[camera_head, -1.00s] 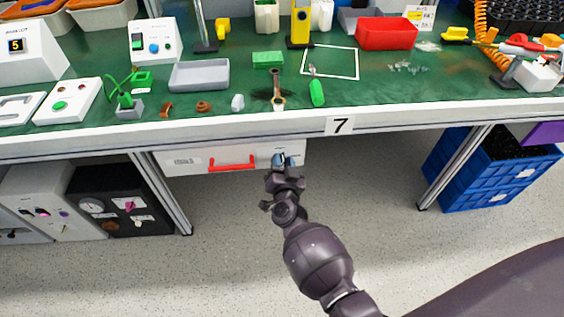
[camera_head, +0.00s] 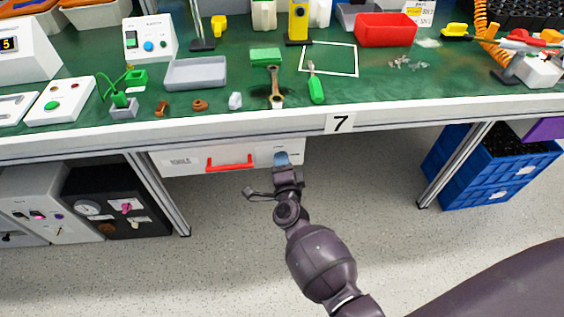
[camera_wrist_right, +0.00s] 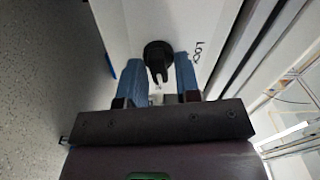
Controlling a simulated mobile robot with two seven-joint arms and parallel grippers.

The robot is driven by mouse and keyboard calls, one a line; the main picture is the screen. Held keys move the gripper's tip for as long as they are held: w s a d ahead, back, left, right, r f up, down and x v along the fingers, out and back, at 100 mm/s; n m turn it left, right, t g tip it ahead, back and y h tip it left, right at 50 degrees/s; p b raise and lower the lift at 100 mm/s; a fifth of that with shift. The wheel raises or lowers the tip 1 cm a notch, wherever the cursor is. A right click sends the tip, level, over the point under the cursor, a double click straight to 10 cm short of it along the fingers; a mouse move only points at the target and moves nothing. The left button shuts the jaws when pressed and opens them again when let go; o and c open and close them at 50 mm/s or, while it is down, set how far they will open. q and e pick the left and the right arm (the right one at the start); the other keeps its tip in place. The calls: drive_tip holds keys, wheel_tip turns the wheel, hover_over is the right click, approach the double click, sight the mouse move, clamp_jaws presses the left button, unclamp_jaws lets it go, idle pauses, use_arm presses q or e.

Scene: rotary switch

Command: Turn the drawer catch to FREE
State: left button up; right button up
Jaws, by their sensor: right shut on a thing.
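The white drawer (camera_head: 195,160) with a red handle (camera_head: 230,163) hangs under the bench and looks closed. My right gripper (camera_head: 282,158) is at the right part of its front. In the right wrist view, the drawer catch (camera_wrist_right: 157,52) is a black knob between the two blue fingers of my right gripper (camera_wrist_right: 158,66), which is shut on it. A partly visible label reading "Loc" stands to the right of the knob. The fingers hide the catch in the head view. My left gripper is not in view.
The green bench top (camera_head: 220,102) above holds several parts and tools. A bench leg (camera_head: 160,195) stands left of the drawer, beside a black box (camera_head: 115,205). Blue crates (camera_head: 480,175) stand at the right. The floor below the drawer is clear.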

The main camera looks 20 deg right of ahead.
drive_tip(key=shift+f+m, duration=0.15)
drive_tip(key=shift+m, duration=0.95)
drive_tip(key=o, duration=0.6)
